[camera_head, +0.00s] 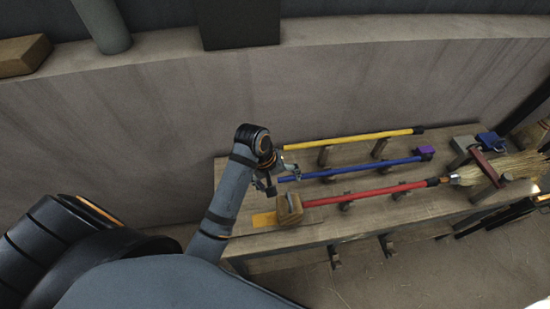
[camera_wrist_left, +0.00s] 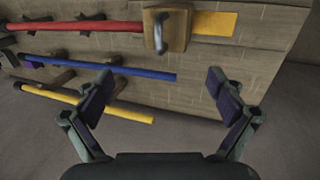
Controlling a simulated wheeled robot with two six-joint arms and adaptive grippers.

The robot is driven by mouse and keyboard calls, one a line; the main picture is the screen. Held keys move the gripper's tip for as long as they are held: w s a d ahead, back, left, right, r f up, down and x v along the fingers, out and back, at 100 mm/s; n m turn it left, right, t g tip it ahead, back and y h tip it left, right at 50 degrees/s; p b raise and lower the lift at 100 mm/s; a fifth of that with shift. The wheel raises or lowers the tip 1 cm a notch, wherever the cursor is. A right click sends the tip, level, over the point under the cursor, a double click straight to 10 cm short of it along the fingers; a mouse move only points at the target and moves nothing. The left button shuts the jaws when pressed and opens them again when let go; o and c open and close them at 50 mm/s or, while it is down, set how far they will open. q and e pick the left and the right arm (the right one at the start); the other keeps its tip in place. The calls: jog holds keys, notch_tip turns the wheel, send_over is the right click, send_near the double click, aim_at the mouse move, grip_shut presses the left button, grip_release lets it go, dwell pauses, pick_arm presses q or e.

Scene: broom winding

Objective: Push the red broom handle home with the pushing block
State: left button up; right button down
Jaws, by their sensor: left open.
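The red broom handle (camera_head: 365,192) lies across supports at the near side of the bench, with its right end towards the straw broom head (camera_head: 510,166). The wooden pushing block (camera_head: 289,210) stands at the handle's left end; in the wrist view the block (camera_wrist_left: 178,36) carries a grey metal grip (camera_wrist_left: 157,34) and the red handle (camera_wrist_left: 70,28) meets it. Whether they touch is unclear. My left gripper (camera_head: 284,181) is open and empty, beyond the block and near the left end of the blue handle. Its spread fingers show in the wrist view (camera_wrist_left: 160,88). My right gripper is not in view.
Blue (camera_head: 355,168) and yellow (camera_head: 350,138) handles lie on supports beyond the red one. A yellow strip (camera_head: 263,219) marks the bench left of the block. A grey block with a red bar (camera_head: 485,166) stands by the broom head. A wall rises behind the bench.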

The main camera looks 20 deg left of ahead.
aim_at(289, 199)
pick_arm(q)
jog(key=x, duration=0.7)
jog(key=shift+s+d+f+b, duration=0.3)
jog(key=shift+s+d, duration=0.05)
jog(key=b+x, duration=0.1)
jog(key=x, duration=0.2)
jog(key=shift+d, duration=0.2)
jog(key=shift+f, duration=0.25)
jog(key=shift+c, duration=0.2)
jog(key=c, duration=1.7)
grip_shut()
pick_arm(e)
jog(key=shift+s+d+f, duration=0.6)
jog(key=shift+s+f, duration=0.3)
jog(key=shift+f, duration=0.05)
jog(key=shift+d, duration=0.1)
